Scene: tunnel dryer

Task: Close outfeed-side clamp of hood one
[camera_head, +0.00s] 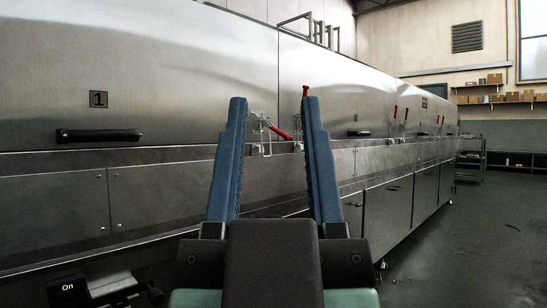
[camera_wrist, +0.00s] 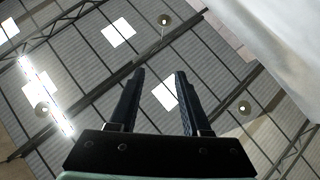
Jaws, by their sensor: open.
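Hood one (camera_head: 190,70) is the large steel cover at left, marked with a "1" plate (camera_head: 98,99). Its outfeed-side clamp (camera_head: 262,134) sits at its lower right end, just left of the seam; its red handle (camera_head: 280,133) slopes down to the right. Just right of the seam, a second clamp's red handle (camera_head: 305,91) stands upright, partly hidden by my right finger. My gripper (camera_head: 274,99) is open and empty, its fingers framing the sloping handle in the head view. In the wrist view, my open gripper (camera_wrist: 160,72) points toward the ceiling; no clamp shows there.
A black handle (camera_head: 99,135) is on hood one's lower front. More hoods with upright red handles (camera_head: 396,111) run back to the right. Lower panels (camera_head: 160,193) lie under the hoods. The floor (camera_head: 460,235) at right is largely clear; shelves (camera_head: 500,97) stand far back.

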